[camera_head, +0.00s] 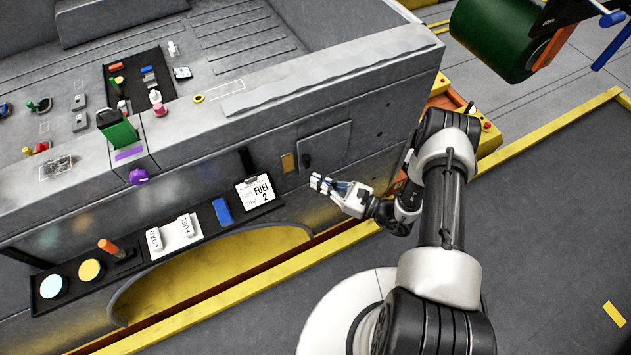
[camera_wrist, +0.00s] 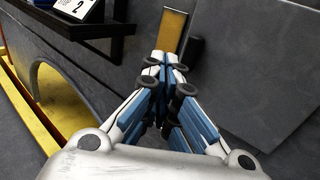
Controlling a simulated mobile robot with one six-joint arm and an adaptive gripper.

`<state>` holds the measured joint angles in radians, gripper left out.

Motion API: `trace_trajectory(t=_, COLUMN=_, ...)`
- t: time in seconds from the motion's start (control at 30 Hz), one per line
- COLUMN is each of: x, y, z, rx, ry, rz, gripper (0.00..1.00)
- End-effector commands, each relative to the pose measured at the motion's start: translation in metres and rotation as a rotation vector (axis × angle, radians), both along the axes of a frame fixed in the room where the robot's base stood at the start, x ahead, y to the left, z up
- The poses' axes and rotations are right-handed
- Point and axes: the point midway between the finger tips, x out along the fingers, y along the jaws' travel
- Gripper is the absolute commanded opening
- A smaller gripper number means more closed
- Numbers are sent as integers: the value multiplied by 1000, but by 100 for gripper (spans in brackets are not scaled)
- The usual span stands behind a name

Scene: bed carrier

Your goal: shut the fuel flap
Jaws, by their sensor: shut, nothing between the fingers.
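The fuel flap (camera_head: 328,143) is a square grey panel in the side wall of the carrier, with a small dark piece (camera_head: 306,160) at its left edge. It looks about flush with the wall; I cannot tell whether a small gap is left. In the wrist view the flap (camera_wrist: 262,75) fills the right side. My gripper (camera_head: 318,183) is shut and empty, just below the flap's lower left corner in the head view. In the wrist view the fingertips (camera_wrist: 168,60) point at the wall by the flap's left edge. Contact cannot be made out.
A gold plate (camera_head: 288,163) is on the wall left of the flap; it also shows in the wrist view (camera_wrist: 171,30). A yellow wheel arch (camera_head: 215,262) lies below. Grey floor is clear at right.

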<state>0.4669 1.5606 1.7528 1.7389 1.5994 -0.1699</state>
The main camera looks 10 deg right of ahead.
Motion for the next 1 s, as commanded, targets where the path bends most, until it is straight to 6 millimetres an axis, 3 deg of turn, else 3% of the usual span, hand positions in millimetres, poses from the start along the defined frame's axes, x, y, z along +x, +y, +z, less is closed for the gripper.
trace_trajectory(t=0.3, x=-63, y=-27, z=2, rx=3, ry=4, rz=-4, gripper=0)
trace_trajectory(t=0.5, x=-89, y=-35, z=1, rx=1, ry=2, rz=-1, gripper=0)
trace_trajectory(t=0.8, x=-95, y=-36, z=6, rx=-9, ry=-8, rz=21, gripper=0)
trace_trajectory(t=0.87, x=-91, y=-36, z=16, rx=-25, ry=-26, rz=54, gripper=0)
trace_trajectory(t=1.0, x=-82, y=-33, z=60, rx=-104, ry=-91, rz=204, gripper=0)
